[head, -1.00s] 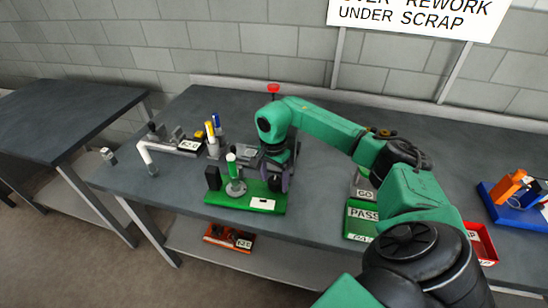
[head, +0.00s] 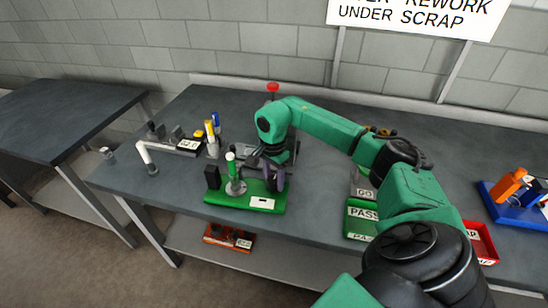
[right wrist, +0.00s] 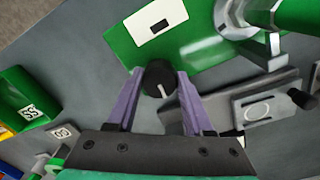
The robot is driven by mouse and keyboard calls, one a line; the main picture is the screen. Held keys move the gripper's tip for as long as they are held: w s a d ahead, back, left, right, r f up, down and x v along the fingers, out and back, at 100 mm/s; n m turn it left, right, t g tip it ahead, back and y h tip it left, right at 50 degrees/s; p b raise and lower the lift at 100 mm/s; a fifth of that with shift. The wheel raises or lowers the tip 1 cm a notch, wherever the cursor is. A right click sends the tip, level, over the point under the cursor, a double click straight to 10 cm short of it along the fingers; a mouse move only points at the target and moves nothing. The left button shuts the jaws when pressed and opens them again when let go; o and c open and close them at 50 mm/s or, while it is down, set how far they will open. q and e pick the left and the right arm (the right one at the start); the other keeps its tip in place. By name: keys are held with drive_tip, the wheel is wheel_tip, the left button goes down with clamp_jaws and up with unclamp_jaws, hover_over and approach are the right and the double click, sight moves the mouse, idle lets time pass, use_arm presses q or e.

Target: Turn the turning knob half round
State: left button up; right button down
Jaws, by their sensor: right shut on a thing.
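The turning knob (right wrist: 158,77) is black and round with a white pointer line, on the edge of a green base plate (right wrist: 200,45). In the right wrist view its line points down and slightly right. My right gripper (right wrist: 158,82) has its purple fingers on both sides of the knob, shut on it. In the head view the right gripper (head: 274,180) reaches down at the right end of the green base plate (head: 235,202); the knob is mostly hidden there by the fingers. My left gripper is not in view.
A green-topped post (head: 231,167) and a black block (head: 212,177) stand on the plate, left of the gripper. A green PASS bin (head: 362,213) and red bin (head: 481,242) stand to the right.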

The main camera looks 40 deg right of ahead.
drive_tip(key=m+b, duration=0.1)
drive_tip(key=m, duration=0.7)
drive_tip(key=shift+r+m, duration=0.1)
drive_tip(key=shift+m, duration=0.3)
drive_tip(key=m, duration=0.4)
drive_tip(key=shift+m+b, duration=0.3)
drive_tip(key=shift+b, duration=0.05)
drive_tip(key=m, duration=0.4)
drive_tip(key=shift+w+r, duration=0.1)
drive_tip(key=m, duration=0.5)
drive_tip(key=shift+d, duration=0.1)
drive_tip(key=m, duration=0.4)
drive_tip(key=shift+m+t, duration=0.3)
drive_tip(key=m, duration=0.4)
drive_tip(key=shift+m+p, duration=0.35)
drive_tip(key=shift+m, duration=1.85)
